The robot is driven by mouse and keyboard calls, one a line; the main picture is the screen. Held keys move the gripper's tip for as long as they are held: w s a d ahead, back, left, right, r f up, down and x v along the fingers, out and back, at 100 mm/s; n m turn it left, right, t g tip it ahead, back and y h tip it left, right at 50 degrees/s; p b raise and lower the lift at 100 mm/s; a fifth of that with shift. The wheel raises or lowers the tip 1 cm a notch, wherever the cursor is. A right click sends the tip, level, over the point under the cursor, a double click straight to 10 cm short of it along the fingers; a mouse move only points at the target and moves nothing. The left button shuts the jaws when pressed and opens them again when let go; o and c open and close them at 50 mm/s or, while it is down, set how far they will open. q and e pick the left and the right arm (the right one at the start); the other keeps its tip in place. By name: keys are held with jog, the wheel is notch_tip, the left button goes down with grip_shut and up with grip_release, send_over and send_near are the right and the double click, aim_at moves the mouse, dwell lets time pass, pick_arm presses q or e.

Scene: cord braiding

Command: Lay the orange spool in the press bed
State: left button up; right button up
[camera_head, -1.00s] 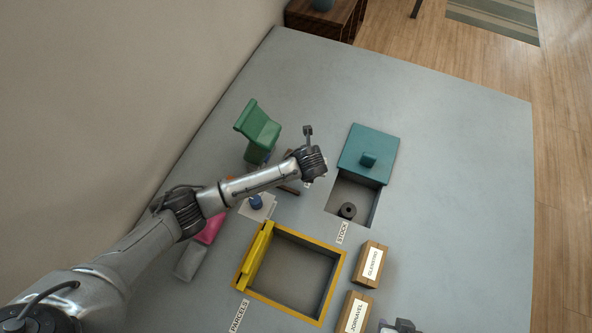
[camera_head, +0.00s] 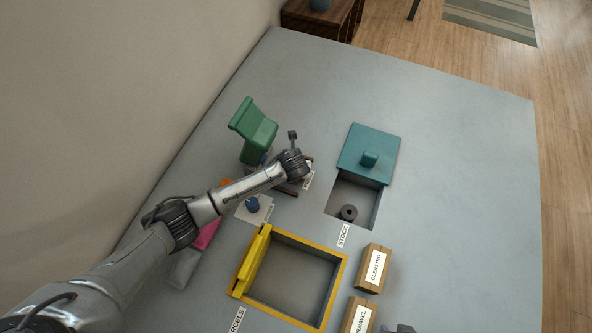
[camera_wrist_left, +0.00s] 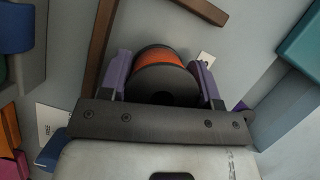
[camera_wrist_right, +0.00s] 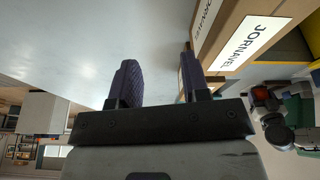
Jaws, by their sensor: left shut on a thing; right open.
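The orange spool (camera_wrist_left: 160,57), with an orange band and dark end, sits between the purple fingers of my left gripper (camera_wrist_left: 160,76) in the left wrist view. The gripper is shut on it. In the head view my left wrist (camera_head: 292,163) hides the spool. It is over a brown wooden frame (camera_head: 308,164), just right of the green stand with a raised, tilted top (camera_head: 257,135). I cannot tell for sure which of these is the press bed. My right gripper (camera_wrist_right: 157,82) is open and empty; part of it shows at the head view's bottom edge (camera_head: 402,329).
The stock bin (camera_head: 372,208), partly covered by a teal lid (camera_head: 358,146), holds a dark spool (camera_head: 348,212). A yellow-rimmed tray (camera_head: 338,285) lies nearer. A blue knob (camera_head: 252,203) and pink block (camera_head: 207,233) lie near my left arm.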

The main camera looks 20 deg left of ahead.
pick_arm(q)
jog(key=shift+w, duration=0.1)
jog(key=o, duration=0.9)
jog(key=shift+o, duration=0.2)
jog(key=p+v, duration=0.5)
jog(key=v, duration=0.7)
jog(key=shift+r, duration=0.1)
